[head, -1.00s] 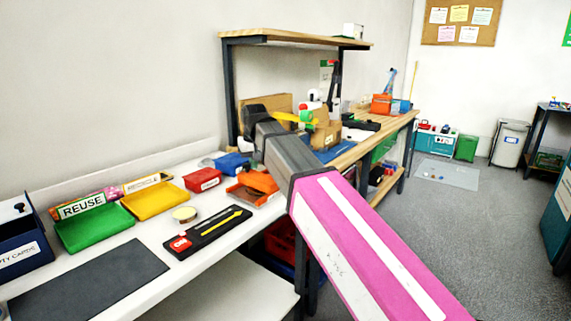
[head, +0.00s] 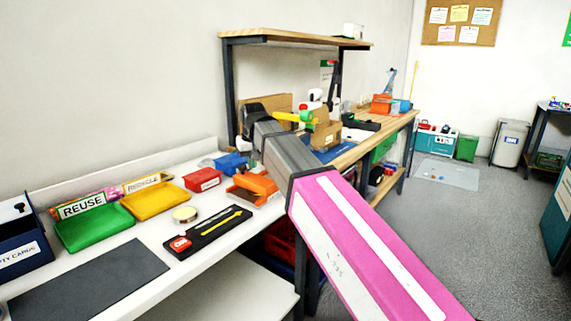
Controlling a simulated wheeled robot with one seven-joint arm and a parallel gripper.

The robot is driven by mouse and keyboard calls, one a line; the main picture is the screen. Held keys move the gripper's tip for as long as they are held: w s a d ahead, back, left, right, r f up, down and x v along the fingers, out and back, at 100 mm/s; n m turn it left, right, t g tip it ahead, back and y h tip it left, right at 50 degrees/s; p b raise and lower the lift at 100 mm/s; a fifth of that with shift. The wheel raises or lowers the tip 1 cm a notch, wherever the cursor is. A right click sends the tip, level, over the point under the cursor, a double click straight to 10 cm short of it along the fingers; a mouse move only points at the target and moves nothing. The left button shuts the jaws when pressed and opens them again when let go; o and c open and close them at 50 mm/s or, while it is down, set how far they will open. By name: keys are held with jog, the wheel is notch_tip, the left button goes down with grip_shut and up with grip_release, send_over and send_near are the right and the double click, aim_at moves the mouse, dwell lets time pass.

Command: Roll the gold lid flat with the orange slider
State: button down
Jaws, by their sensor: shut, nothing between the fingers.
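An orange slider (head: 256,184) sits on its low orange frame at the far end of the white table, just left of my arm. It covers most of the frame. I see no separate gold lid there; anything under the slider is hidden. A small round tin (head: 184,213) with a pale top and gold-coloured rim stands on the table, apart from the slider. I cannot tell whether it is the gold lid. My pink and grey arm crosses the view beside the slider.
A black tray (head: 190,243) with a yellow pen-like tool lies in front of the tin. Green (head: 90,232), yellow (head: 150,209) and red (head: 202,180) bins and a blue item (head: 231,163) line the back. A dark mat (head: 85,284) lies bare at the near left.

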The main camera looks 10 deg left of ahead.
notch_tip(320, 180, up, 7)
jog(key=shift+f, duration=0.2)
dwell(0.4)
